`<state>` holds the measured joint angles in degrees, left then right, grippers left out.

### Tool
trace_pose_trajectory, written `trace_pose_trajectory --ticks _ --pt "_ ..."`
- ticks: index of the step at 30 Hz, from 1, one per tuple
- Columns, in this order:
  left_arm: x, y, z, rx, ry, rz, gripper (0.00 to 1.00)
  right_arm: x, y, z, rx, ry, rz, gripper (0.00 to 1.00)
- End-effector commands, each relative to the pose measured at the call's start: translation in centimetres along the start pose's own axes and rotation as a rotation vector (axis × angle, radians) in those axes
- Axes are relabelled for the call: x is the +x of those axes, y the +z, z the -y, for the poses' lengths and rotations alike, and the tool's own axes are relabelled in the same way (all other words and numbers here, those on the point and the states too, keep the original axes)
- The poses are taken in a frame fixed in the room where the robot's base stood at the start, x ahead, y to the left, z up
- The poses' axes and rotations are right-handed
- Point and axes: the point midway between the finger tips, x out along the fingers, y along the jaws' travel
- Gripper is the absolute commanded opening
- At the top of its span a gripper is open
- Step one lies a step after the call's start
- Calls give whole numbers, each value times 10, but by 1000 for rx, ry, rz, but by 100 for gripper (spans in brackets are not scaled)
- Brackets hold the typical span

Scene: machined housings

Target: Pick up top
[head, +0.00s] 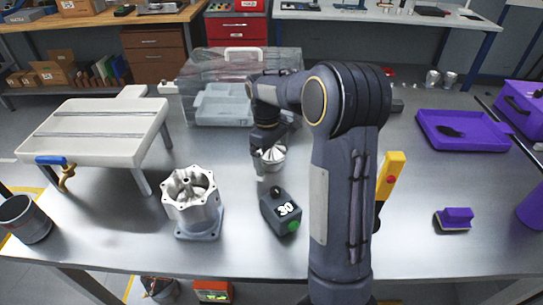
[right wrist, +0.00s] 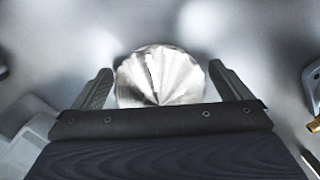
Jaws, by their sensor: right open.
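The top, a round silvery metal part (head: 274,155), stands on the steel table near its middle, partly hidden by my right gripper (head: 264,152). In the right wrist view the top (right wrist: 160,76) shows a bright ribbed, fan-like face between the two dark fingers. My right gripper (right wrist: 161,80) is open, with one finger on each side of the top and a gap visible at both sides. The silver machined housing (head: 192,203) stands upright on its square base, nearer and to the left, with an open bore. My left gripper is not in view.
A clear lidded box (head: 240,80) stands behind, a white platform (head: 95,125) left. A yellow tool (head: 391,176), purple tray (head: 462,147) and purple brush (head: 457,215) are right.

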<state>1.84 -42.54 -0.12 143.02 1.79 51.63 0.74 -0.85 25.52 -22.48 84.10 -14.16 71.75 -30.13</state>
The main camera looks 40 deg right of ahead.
Motion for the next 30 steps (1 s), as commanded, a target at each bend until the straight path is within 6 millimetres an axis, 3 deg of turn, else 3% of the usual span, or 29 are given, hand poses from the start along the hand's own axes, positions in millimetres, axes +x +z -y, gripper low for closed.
trace_pose_trajectory --ticks 8,20,30 --pt "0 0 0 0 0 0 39 3 0 0 1 0 -1 96" --pt "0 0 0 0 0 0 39 3 0 0 0 0 -1 44" --pt "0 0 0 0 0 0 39 -2 0 0 0 1 -3 44"
